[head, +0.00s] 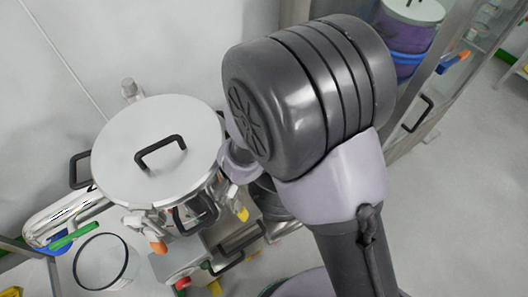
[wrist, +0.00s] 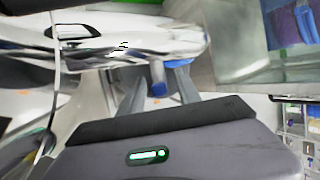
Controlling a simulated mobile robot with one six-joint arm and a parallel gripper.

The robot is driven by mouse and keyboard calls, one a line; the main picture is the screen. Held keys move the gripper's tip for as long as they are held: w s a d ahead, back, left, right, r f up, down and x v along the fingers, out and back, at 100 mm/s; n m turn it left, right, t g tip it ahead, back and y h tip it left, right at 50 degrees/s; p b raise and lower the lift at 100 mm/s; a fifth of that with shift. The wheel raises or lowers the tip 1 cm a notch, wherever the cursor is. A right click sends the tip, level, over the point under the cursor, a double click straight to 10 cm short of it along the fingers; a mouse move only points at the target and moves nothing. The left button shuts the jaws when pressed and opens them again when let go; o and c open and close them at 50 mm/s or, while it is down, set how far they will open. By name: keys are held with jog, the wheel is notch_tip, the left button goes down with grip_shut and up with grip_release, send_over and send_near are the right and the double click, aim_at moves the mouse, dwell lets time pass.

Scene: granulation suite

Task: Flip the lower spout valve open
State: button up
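A steel vessel (head: 155,145) with a round lid and black handle stands left of my arm in the head view. Below its rim are an orange handle end (head: 157,246) and a yellow one (head: 242,213). I cannot tell which, if either, belongs to the lower spout valve. In the wrist view my gripper (wrist: 160,76) has its two grey fingers apart. A blue part (wrist: 158,78) shows between or just beyond them; contact is not clear. A shiny steel surface lies above the fingers. In the head view my arm hides much of the area around the gripper.
A steel pipe (head: 60,215) with a green handle (head: 73,236) is at the left. A round clear-topped container (head: 104,262) stands below it. A red button (head: 182,283) is near the bottom. A glass-and-metal partition stands at the right, with open floor (head: 460,210) beyond.

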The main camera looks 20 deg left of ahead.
jog(key=p+v, duration=0.9)
jog(key=v, duration=0.8)
jog(key=shift+r, duration=0.15)
jog(key=shift+s, duration=0.1)
